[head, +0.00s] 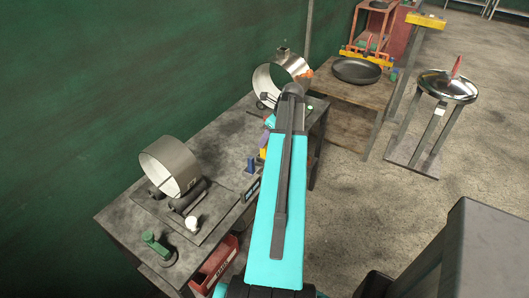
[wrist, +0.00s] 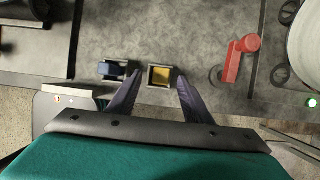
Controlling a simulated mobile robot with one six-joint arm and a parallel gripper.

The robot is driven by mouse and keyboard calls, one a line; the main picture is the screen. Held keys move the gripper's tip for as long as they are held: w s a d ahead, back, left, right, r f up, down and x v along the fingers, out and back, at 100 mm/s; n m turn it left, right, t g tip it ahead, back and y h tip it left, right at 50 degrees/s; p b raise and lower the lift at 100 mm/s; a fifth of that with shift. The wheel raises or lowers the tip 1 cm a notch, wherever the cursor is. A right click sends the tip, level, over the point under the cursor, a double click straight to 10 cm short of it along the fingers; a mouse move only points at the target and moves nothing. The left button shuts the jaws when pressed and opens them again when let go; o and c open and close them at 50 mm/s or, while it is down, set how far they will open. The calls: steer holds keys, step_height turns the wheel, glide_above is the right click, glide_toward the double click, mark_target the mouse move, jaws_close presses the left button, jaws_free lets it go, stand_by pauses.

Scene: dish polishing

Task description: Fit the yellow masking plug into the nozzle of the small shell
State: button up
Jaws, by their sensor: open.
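In the head view a yellow patch (head: 263,153) shows beside my arm, which hides most of the gripper. A shiny shell (head: 267,84) with a short nozzle (head: 284,49) on top stands at the bench's far end, partly behind my arm. A duller shell (head: 172,165) lies on rollers nearer; I cannot tell which is the small one.
A blue piece in a holder (wrist: 112,69) sits left of the yellow one. A red handle-like part (wrist: 235,62) stands to its right. A green fixture (head: 157,245) and white knob (head: 192,223) are at the near bench end. A wooden table (head: 345,94) holds a dark pan (head: 357,70).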

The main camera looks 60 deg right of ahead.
mark_target(264, 151)
steer(key=shift+p+x, duration=0.9)
steer(key=shift+x, duration=1.55)
steer(key=shift+s+d, duration=0.15)
steer(key=shift+c, duration=0.4)
steer(key=c, duration=1.1)
